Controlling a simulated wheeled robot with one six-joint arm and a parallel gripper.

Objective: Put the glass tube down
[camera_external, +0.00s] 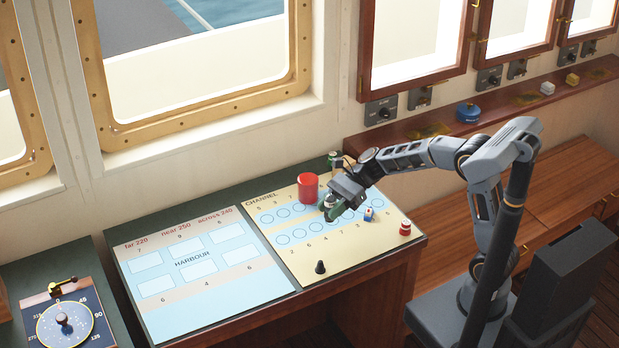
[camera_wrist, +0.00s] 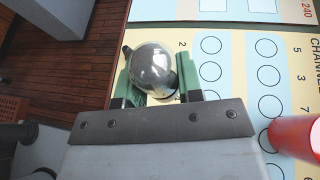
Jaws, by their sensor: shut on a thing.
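My gripper (camera_external: 337,209) is over the channel board (camera_external: 288,251), near its middle, in the external view. It is shut on the glass tube (camera_wrist: 153,69), whose rounded, clear grey end shows between the green fingers in the wrist view. In the external view the tube is small and mostly hidden by the fingers. I cannot tell whether its lower end touches the board. Rows of blue-ringed circles (camera_wrist: 211,71) lie to the right of the tube in the wrist view.
A red cylinder (camera_external: 308,188) stands close left of my gripper. A blue-and-white piece (camera_external: 369,215), a red-and-white piece (camera_external: 405,228) and a black pawn (camera_external: 320,267) stand on the board. A green-and-white piece (camera_external: 334,158) is behind. The harbour board (camera_external: 215,306) is free of pieces.

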